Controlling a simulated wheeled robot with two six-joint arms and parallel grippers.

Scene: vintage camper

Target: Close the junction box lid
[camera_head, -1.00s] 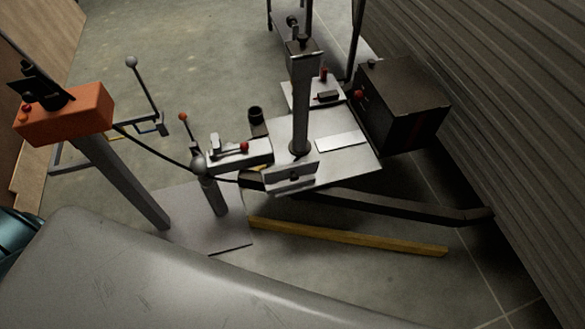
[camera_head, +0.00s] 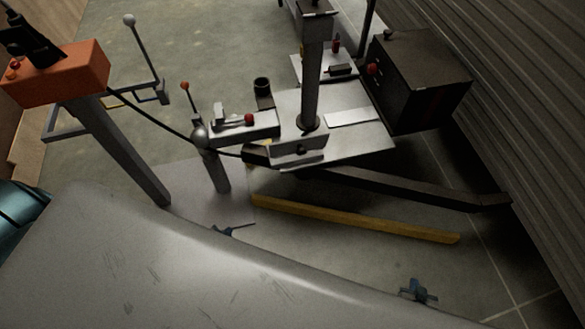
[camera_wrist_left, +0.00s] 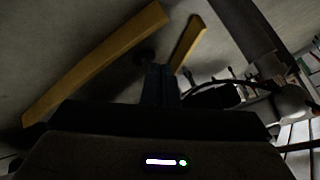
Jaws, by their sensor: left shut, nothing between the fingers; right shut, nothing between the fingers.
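No part is plainly marked as the junction box lid. A dark brown box (camera_head: 420,80) with a red knob stands at the right on the trailer tongue; its top looks closed. An orange box (camera_head: 55,75) with red buttons and a black piece on top sits on a grey post at the left. I cannot tell which, if either, is the junction box. My left gripper (camera_head: 228,230) is shut and empty at the edge of my grey body, low and apart from both boxes. It also shows in the left wrist view (camera_wrist_left: 160,82). My right gripper (camera_head: 418,290) is shut and empty at the lower right.
A metal hitch plate (camera_head: 355,140) with an upright jack post (camera_head: 312,75) stands in the middle. A yellow beam (camera_head: 355,219) lies on the concrete floor before it. A ribbed wall (camera_head: 530,90) bounds the right.

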